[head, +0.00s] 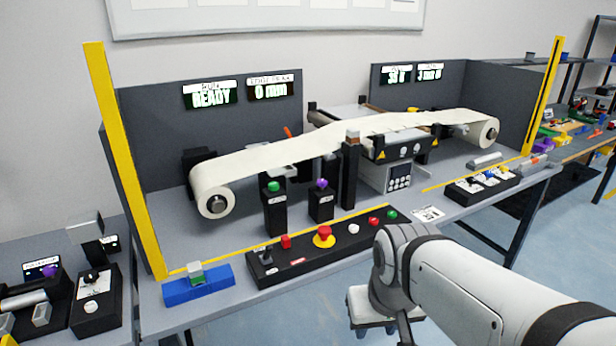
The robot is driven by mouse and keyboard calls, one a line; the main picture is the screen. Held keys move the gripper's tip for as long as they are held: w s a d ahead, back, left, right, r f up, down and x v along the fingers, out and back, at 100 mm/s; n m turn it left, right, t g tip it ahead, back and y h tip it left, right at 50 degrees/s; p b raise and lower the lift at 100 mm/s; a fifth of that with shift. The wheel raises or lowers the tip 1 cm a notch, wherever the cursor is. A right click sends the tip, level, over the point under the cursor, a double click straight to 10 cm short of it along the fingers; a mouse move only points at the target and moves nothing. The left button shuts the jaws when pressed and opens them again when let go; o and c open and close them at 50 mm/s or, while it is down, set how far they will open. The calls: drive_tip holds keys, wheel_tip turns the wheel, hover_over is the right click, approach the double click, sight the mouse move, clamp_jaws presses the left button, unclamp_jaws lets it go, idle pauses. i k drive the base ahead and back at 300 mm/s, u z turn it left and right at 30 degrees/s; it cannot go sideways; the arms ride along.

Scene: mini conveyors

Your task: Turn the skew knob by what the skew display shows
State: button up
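Two post-mounted knobs stand in front of the web: a green knob (274,187) and a purple knob (321,184). Their labels are too small to read, so I cannot tell which is the skew knob. On the left back panel, one display (211,95) reads READY and another display (270,90) reads 0 mm. On the right back panel, a display (396,77) seems to read 53 N, and another display (430,73) shows about 3 mm with a blurred letter. Their headings are not clearly legible.
A pale web (285,153) runs between two rolls above the bench. A black control box (300,258) with red, white and green buttons lines the front edge. Yellow posts (125,165) flank the bench. A blue block (198,289) sits at front left.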

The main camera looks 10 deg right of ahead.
sight(321, 183)
drive_tip(key=z, duration=0.25)
drive_tip(key=i, duration=1.1)
drive_tip(key=u, duration=0.35)
